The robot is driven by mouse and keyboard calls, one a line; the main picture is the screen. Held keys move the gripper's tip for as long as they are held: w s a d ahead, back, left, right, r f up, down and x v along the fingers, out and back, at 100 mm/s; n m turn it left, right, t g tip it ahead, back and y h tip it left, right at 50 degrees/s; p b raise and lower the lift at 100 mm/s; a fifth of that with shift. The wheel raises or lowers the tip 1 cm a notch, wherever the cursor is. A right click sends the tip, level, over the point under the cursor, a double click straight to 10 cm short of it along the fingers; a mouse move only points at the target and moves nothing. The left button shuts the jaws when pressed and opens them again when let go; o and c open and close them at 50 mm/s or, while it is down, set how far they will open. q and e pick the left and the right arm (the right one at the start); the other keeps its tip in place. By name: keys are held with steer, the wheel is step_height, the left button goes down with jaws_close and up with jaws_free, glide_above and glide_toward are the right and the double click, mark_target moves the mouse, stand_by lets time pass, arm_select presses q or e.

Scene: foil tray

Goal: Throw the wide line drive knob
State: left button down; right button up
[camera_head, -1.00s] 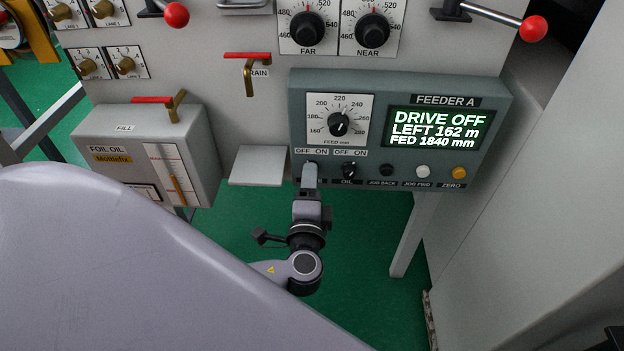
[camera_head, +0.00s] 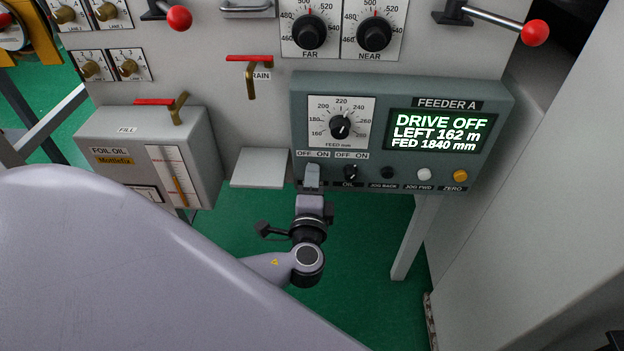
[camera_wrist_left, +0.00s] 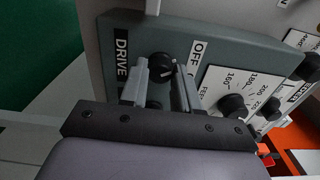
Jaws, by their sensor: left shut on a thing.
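The grey-green feeder panel (camera_head: 365,105) carries a row of controls along its lower edge. The drive knob (camera_wrist_left: 160,67) is a round black knob with a pale mark, between the DRIVE label (camera_wrist_left: 122,60) and the OFF label (camera_wrist_left: 196,53) in the wrist view. My left gripper (camera_head: 311,177) is shut on it, with one finger on each side, and hides it in the head view. In the wrist view my left gripper (camera_wrist_left: 163,76) shows both fingers at the knob. The display (camera_head: 438,131) reads DRIVE OFF. My right gripper is not in view.
The oil knob (camera_head: 350,172) sits close to the right of my gripper, followed by the jog and zero buttons. The feed dial (camera_head: 340,127) is above. A small pale shelf (camera_head: 258,168) and the foil oil box (camera_head: 155,155) stand to the left.

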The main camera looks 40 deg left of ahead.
arm_select(q)
steer(key=m+p, duration=0.7)
steer(key=m, duration=0.4)
stand_by(0.3)
steer(key=c, duration=1.9)
jaws_free()
steer(key=shift+m+p, duration=0.3)
jaws_close()
steer(key=o, duration=1.1)
jaws_free()
